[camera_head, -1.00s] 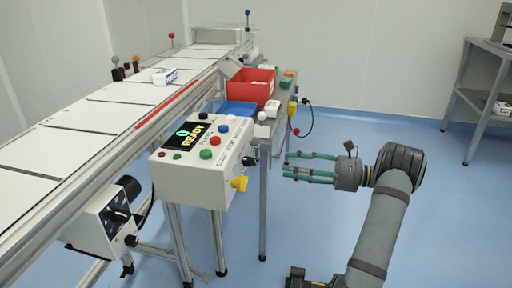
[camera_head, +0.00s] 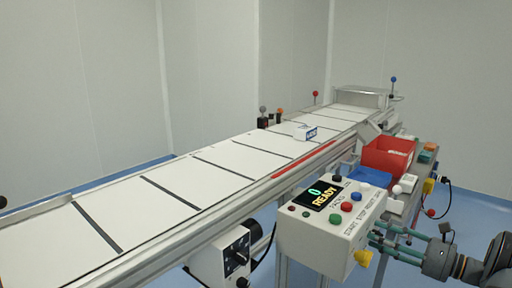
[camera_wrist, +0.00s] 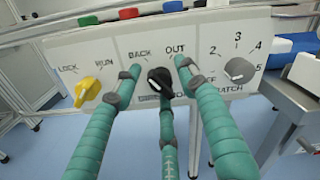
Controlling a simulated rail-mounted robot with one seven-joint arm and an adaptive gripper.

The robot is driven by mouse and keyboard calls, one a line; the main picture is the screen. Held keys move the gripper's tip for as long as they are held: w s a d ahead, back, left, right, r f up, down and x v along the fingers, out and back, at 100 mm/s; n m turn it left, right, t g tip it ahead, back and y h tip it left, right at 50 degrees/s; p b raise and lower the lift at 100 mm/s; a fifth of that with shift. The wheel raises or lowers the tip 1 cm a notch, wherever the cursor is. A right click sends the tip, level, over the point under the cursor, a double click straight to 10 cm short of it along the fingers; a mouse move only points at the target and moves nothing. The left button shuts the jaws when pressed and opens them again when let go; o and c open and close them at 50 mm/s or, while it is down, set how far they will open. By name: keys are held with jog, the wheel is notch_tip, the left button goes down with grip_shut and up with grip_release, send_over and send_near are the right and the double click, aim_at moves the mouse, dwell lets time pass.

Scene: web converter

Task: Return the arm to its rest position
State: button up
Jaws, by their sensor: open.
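My gripper (camera_head: 376,236) has teal fingers and is at the lower right of the head view, beside the right end of the control box (camera_head: 318,243). The fingers are spread open and empty. In the wrist view my gripper (camera_wrist: 158,78) faces the box's labelled side panel (camera_wrist: 205,55). A black knob (camera_wrist: 160,80) shows between the fingertips in that view; I cannot tell whether any finger touches it. My arm runs off the right edge of the head view, so most of it is hidden.
The panel also carries a yellow knob (camera_wrist: 88,90) and a grey dial (camera_wrist: 239,70). The box display (camera_head: 322,195) reads "0 READY". A conveyor (camera_head: 215,180) bears a small white-blue box (camera_head: 306,133). A red bin (camera_head: 388,157) and blue tray (camera_head: 370,177) stand behind the control box.

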jog(key=v, duration=1.2)
jog(key=x, duration=1.2)
jog(key=shift+a, duration=0.1)
jog(key=shift+r+m+p, duration=0.45)
jog(key=shift+m+p, duration=0.05)
jog(key=shift+p, duration=0.45)
jog(key=m+p, duration=0.4)
jog(key=m, duration=0.1)
jog(key=shift+f+m+p, duration=0.1)
jog(key=shift+m+p, duration=0.3)
jog(key=m+p, duration=0.1)
jog(key=m, duration=0.2)
jog(key=m+p, duration=0.2)
jog(key=m, duration=0.1)
jog(key=shift+f+m, duration=0.2)
jog(key=shift+m, duration=0.2)
jog(key=v, duration=0.9)
